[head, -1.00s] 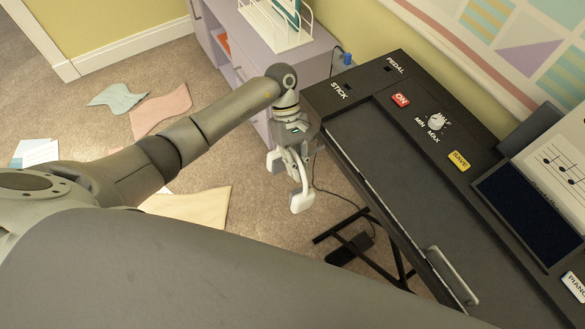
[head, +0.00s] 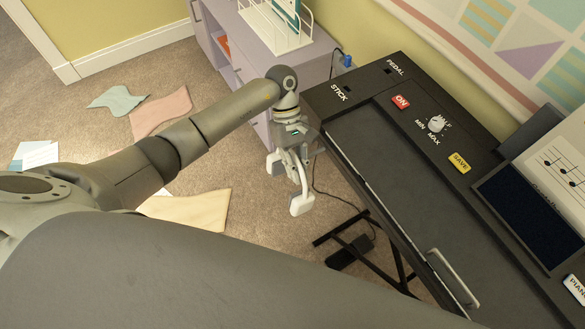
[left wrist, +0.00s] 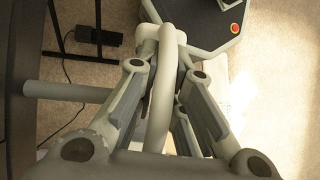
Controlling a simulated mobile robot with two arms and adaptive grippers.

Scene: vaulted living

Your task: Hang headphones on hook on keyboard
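In the left wrist view the curved headband (left wrist: 163,100) runs between the two fingers of my gripper (left wrist: 165,78). A grey rod, which looks like the hook (left wrist: 62,91), juts from the dark keyboard edge at the left of that view. Its far end is hidden behind a finger. My right gripper is not in view.
A lilac cabinet (head: 318,62) with a white wire rack (head: 280,30) stands behind the gripper. The keyboard's black stand (head: 372,222) and a cable are below. A metal handle (head: 452,277) rises at the keyboard's front edge. Cloths and papers lie on the carpet.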

